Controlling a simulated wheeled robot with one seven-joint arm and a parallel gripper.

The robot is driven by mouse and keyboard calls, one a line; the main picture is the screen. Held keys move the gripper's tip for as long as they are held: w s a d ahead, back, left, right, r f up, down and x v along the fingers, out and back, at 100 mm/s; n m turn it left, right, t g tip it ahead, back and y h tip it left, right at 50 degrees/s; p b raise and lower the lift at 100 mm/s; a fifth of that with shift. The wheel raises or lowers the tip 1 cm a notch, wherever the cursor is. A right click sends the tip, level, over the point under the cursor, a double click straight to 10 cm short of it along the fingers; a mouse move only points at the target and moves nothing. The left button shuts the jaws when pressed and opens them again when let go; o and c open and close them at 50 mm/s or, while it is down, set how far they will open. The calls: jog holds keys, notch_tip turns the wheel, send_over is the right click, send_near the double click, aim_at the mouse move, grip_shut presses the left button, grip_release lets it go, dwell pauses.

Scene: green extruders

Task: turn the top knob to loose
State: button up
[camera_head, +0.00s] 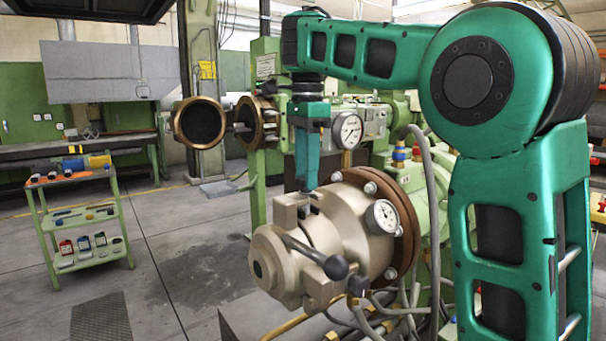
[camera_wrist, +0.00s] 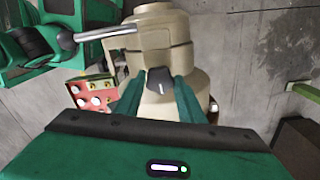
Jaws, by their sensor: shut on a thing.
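The top knob (camera_wrist: 160,80) is a small black knob with a white pointer line, on top of the beige extruder head (camera_wrist: 170,30). In the head view the extruder head (camera_head: 336,215) is in the middle, and the knob is mostly hidden under my fingers. My gripper (camera_head: 307,192) comes straight down onto the head from above. In the wrist view its two green fingers (camera_wrist: 160,92) are on either side of the knob, shut on it. The white line points nearly straight up and down in the wrist picture. No label for loose is readable.
A lever with a dark ball end (camera_head: 336,267) sticks out from the head, near the gripper. Dial gauges (camera_head: 383,216) sit beside it. A green tool cart (camera_head: 82,215) stands at the left on open floor. A red box with buttons (camera_wrist: 92,93) shows in the wrist view.

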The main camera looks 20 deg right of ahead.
jog(key=n, duration=0.5)
jog(key=shift+w+r, duration=0.1)
jog(key=shift+r, duration=0.05)
jog(key=shift+n, duration=0.4)
jog(key=o, duration=1)
jog(key=shift+o, duration=0.2)
notch_tip(320, 180, up, 11)
jog(key=shift+f, duration=0.2)
